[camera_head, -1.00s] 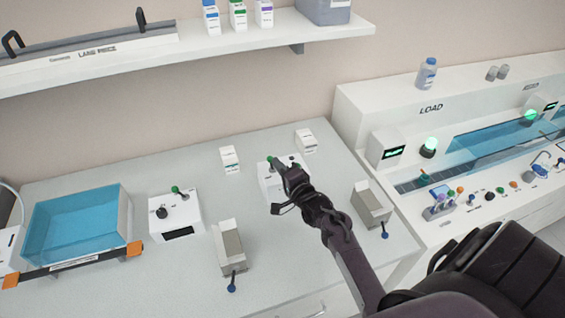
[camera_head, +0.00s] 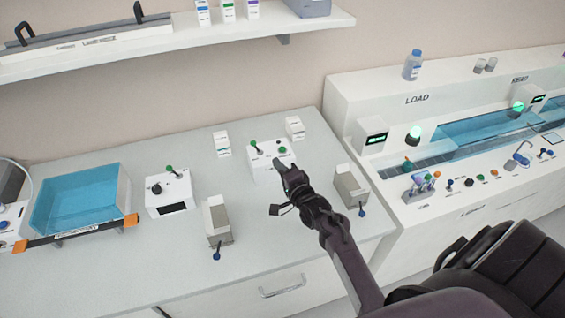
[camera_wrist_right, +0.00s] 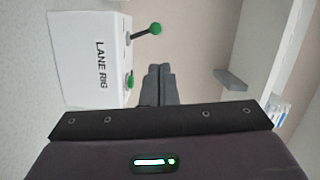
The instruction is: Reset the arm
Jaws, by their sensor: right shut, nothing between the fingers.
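My right arm reaches in from the lower right in the head view. Its gripper (camera_head: 283,167) is shut and empty, at the front right edge of a white control box with green-knobbed parts (camera_head: 262,172). In the right wrist view the shut fingers (camera_wrist_right: 160,85) point past this box, which is labelled LANE RIG (camera_wrist_right: 80,60). A lever with a green ball (camera_wrist_right: 155,29) and a green button (camera_wrist_right: 129,81) show on it. I cannot tell whether the fingertips touch the box. My left gripper is not in view.
A grey-white block with a blue-knobbed lever (camera_head: 352,185) stands right of my gripper, and a similar one (camera_head: 218,222) to the left. A second control box (camera_head: 170,193) and a blue tray (camera_head: 126,190) lie further left. The LOAD station (camera_head: 380,105) stands at the right.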

